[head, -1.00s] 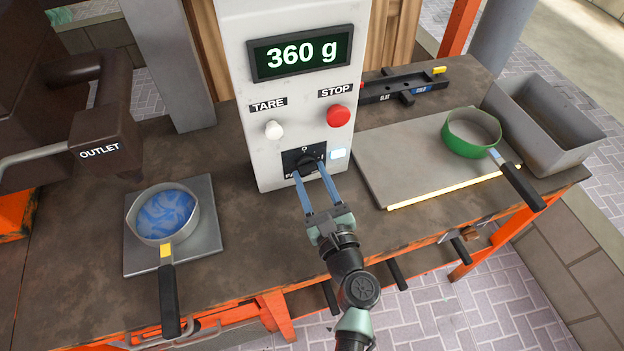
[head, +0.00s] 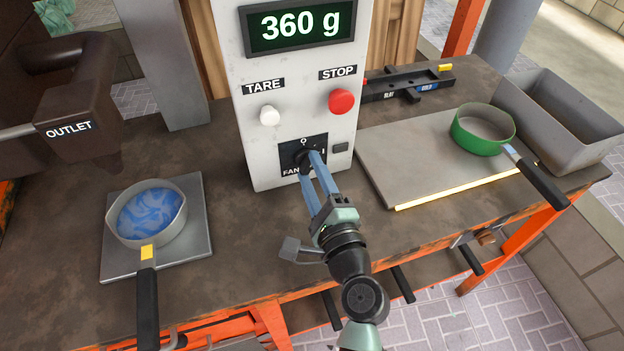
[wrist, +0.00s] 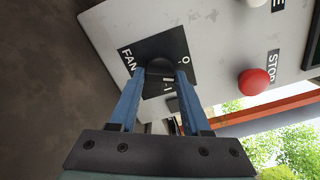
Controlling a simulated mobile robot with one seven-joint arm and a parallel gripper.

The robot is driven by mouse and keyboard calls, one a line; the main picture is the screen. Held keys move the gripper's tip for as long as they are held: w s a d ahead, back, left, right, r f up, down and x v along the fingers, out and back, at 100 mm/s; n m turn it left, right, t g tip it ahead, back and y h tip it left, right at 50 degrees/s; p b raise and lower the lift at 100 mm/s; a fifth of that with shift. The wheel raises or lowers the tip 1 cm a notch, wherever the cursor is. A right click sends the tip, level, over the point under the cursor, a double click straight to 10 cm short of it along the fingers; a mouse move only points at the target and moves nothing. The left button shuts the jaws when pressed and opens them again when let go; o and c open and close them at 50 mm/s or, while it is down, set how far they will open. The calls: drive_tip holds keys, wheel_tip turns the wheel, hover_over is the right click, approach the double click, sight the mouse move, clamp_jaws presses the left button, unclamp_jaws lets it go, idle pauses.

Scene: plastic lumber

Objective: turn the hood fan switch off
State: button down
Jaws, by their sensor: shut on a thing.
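The fan switch is a black rotary knob (head: 304,160) on a black plate (head: 289,147) marked FAN, O and I, low on the front of the white control box (head: 258,145). My gripper (head: 308,163) has its two blue fingers shut on the knob. The wrist view shows a fingertip on each side of the knob (wrist: 160,68), with the O mark beyond it. The fingers partly hide the knob, so its exact pointing is hard to tell. A small square lamp (head: 340,147) right of the plate is dark.
A white TARE button (head: 269,116) and red STOP button (head: 342,101) sit above the switch, under the 360 g display (head: 298,25). A pan of blue material (head: 151,212) stands left. A green pan (head: 482,130) and grey bin (head: 570,120) stand right.

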drive_tip(key=n+b, duration=0.3)
drive_tip(key=n, duration=0.1)
drive_tip(key=shift+f+n, duration=0.1)
drive_tip(key=shift+n, duration=0.3)
idle(0.4)
drive_tip(key=shift+c, duration=1.8)
unclamp_jaws()
drive_tip(key=b+v, duration=0.1)
drive_tip(key=v, duration=1.2)
